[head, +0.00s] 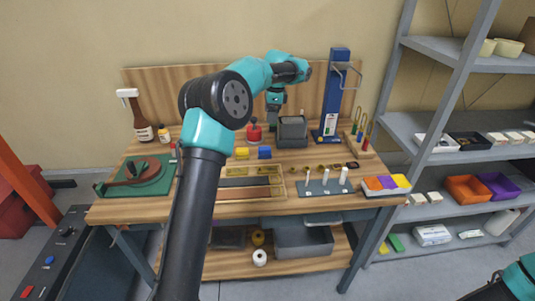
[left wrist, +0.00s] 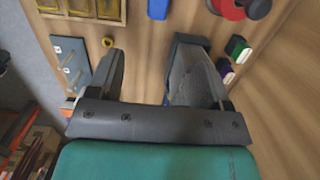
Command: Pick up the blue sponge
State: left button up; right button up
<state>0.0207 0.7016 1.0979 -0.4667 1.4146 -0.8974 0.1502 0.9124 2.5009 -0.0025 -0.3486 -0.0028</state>
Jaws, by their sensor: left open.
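A blue block also shows at the top edge of the left wrist view (left wrist: 158,9). My left gripper (head: 275,106) is over the back of the bench, beyond the blue block and close to the grey box (head: 292,128). In the left wrist view its two fingers (left wrist: 150,62) are spread apart, with no object clearly held. My right gripper is out of view; only part of my right arm shows at the lower right.
A red object (head: 254,131) stands left of the grey box. A tall blue stand (head: 335,95) is to its right. A wooden tray (head: 280,181) and a grey peg plate (head: 324,188) lie in front. A wooden back panel (head: 165,85) bounds the bench.

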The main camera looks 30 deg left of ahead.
aim_at(265, 148)
pick_arm(q)
jog(key=shift+s+a+f, duration=0.1)
jog(key=shift+a+f, duration=0.15)
jog(key=shift+f, duration=0.1)
jog(key=f, duration=0.8)
jog(key=a+f, duration=0.1)
jog(key=f, duration=0.3)
jog(key=shift+s, duration=0.4)
jog(key=shift+s+a+f, duration=0.1)
jog(key=shift+a+f, duration=0.05)
jog(key=shift+f, duration=1.15)
jog(key=shift+s+a+f, duration=0.1)
jog(key=shift+f, duration=1.15)
jog(key=shift+c, duration=0.3)
jog(key=c, duration=0.9)
